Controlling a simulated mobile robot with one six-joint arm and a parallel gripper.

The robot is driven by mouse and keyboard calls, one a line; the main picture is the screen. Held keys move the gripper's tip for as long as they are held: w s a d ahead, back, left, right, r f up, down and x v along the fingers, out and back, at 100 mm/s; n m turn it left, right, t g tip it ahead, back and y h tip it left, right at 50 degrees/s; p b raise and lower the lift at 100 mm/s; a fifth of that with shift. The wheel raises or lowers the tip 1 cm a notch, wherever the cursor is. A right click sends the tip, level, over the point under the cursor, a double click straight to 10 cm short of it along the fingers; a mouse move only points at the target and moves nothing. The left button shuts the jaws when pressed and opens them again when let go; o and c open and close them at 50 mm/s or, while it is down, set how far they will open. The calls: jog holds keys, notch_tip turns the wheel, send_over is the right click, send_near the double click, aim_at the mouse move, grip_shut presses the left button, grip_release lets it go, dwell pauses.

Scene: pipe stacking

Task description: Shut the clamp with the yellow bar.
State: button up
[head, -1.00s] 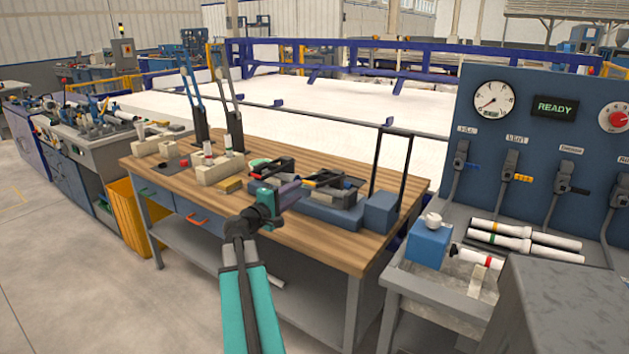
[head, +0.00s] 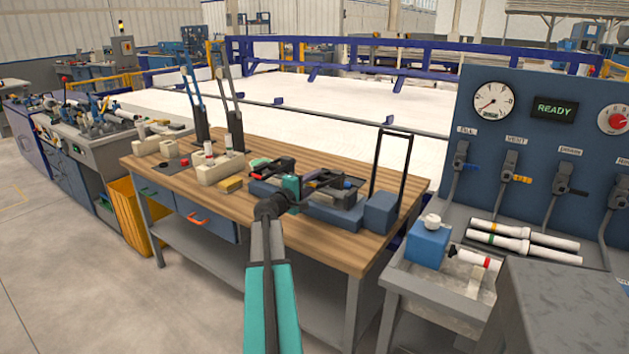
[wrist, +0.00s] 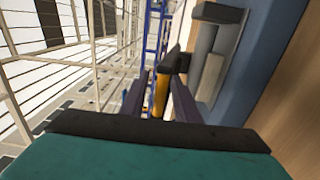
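The yellow bar (wrist: 161,94) shows in the wrist view, attached to a dark block of the clamp (wrist: 172,62). My gripper (wrist: 160,92) is open, with one dark finger on each side of the bar. A small gap shows on the bar's left; on its right the finger is very close, and I cannot tell if it touches. In the head view my gripper (head: 310,187) is beside the dark clamp (head: 335,179) on a blue-grey base (head: 335,212) on the workbench. The bar is hidden there behind my gripper.
A black frame (head: 392,165) rises right of the clamp. A side bench holds white pipes (head: 525,241) and a blue box (head: 428,245).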

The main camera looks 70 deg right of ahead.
jog(key=shift+s+d, duration=0.1)
jog(key=shift+d, duration=0.2)
grip_shut()
jog(key=shift+f, duration=0.2)
jog(key=f+b, duration=0.2)
jog(key=b, duration=0.1)
jog(key=f+b, duration=0.1)
jog(key=b, duration=0.1)
jog(key=shift+a, duration=0.25)
dwell(0.4)
grip_release()
